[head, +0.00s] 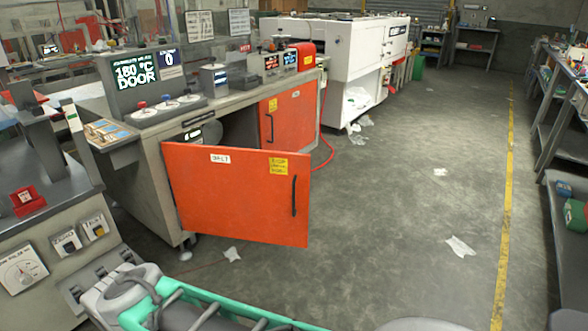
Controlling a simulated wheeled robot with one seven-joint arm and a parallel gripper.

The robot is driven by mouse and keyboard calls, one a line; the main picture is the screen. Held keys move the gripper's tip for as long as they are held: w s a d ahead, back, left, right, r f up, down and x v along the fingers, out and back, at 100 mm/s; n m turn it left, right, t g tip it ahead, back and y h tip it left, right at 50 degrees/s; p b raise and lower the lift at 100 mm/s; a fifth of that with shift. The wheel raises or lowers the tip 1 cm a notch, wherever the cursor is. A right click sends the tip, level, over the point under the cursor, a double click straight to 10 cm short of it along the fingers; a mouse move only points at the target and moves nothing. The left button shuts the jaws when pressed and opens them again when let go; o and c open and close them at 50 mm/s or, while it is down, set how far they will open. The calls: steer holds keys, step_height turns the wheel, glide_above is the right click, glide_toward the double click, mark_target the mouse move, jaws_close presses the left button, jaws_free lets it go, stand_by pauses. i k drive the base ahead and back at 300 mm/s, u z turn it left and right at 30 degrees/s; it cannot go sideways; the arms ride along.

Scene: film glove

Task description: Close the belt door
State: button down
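The belt door (235,200) is an orange panel with a small white label reading something like "BELT", a yellow notice and a dark vertical handle (294,196) near its right edge. It stands open in the head view, swung out from the grey cabinet (160,180) into the floor space. Its left edge is at the cabinet front. A dark opening (236,130) shows behind its top edge, with a roller-like part at the left; the door hides the lower inside. My gripper cannot be made out in this view.
A second orange door (290,112) on the same cabinet is shut. A red hose (328,150) hangs by it. Grey and green parts fill the bottom left foreground. Open floor (390,220), with scraps of film, lies right of the belt door. Shelving (560,110) lines the right side.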

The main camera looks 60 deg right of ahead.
mark_target(263, 196)
steer(key=z, duration=0.35)
steer(key=i, duration=0.95)
steer(key=z, duration=0.65)
